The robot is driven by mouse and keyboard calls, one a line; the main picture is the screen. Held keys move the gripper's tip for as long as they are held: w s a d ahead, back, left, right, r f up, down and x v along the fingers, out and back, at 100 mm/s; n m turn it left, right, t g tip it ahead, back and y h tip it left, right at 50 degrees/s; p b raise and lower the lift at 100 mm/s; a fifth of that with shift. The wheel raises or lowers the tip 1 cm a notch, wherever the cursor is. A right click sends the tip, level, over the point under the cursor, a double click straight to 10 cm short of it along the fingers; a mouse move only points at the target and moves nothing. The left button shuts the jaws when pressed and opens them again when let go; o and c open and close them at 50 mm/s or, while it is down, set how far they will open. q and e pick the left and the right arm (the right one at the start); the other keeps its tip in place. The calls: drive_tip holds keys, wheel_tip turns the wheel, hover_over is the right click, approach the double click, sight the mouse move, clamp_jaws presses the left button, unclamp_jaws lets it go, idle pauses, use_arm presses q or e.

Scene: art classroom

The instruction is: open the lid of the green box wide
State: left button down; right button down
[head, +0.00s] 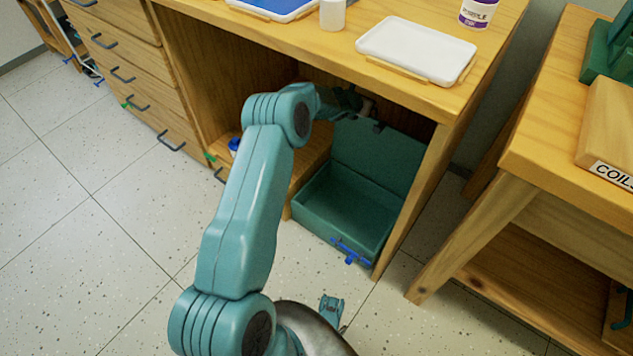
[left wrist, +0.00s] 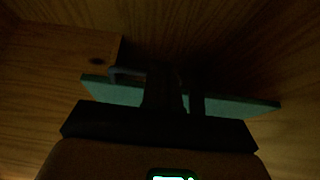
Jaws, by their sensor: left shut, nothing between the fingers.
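The green box (head: 322,222) sits low in the open bay under the wooden desk, with its inside visible and empty. Its lid (head: 380,155) stands raised at the back, roughly upright. My left arm reaches into the bay, and my left gripper (left wrist: 172,92) is at the lid's upper edge, shut with nothing held. In the left wrist view the lid (left wrist: 245,105) shows as a teal strip behind and beside the dark fingers. I cannot tell whether the fingers touch it. The head view shows the gripper only small and in shadow.
A blue latch (head: 350,251) is at the box's front. The desk's right side panel (head: 412,200) stands close to the box. A white tray (head: 418,48) lies on the desk above. Drawers (head: 125,70) are at left, another table (head: 560,150) at right. The floor in front is clear.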

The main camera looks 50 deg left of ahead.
use_arm(q)
drive_tip(key=shift+s, duration=0.1)
use_arm(e)
drive_tip(key=shift+w+f, duration=0.1)
idle(0.4)
